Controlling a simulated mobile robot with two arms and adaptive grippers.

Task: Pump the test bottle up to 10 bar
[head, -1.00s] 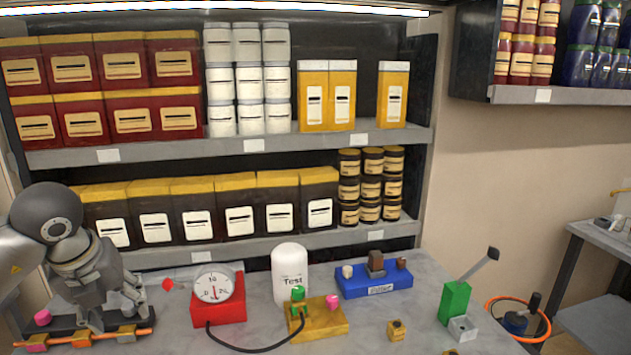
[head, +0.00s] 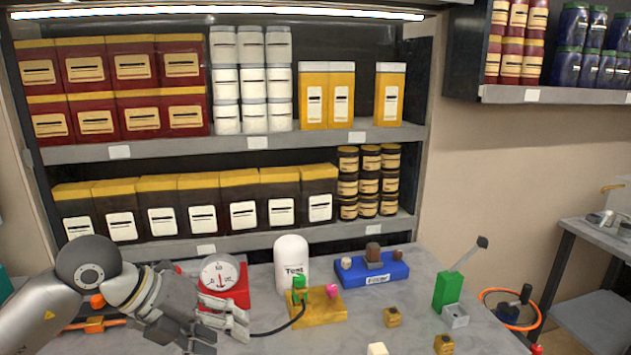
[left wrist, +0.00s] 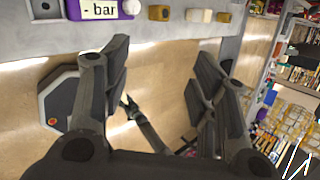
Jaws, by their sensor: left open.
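The white test bottle (head: 291,258) stands upright behind a yellow base (head: 330,306) with a green fitting (head: 300,289) and a pink knob (head: 332,291). A round gauge (head: 219,274) sits on a red block (head: 239,297); a black hose (head: 278,331) runs from its side to the green fitting. A green block with a raised lever (head: 449,290) stands to the right. My left gripper (head: 236,318) is open in front of the gauge, apart from the bottle, and partly covers the red block. Its open fingers show empty in the left wrist view (left wrist: 160,82). My right gripper is not seen.
A blue holder (head: 372,279) with small blocks is right of the bottle. Small yellow blocks (head: 392,317) and a white one (head: 377,349) lie near the front. A "- bar" label (left wrist: 100,9) shows in the wrist view.

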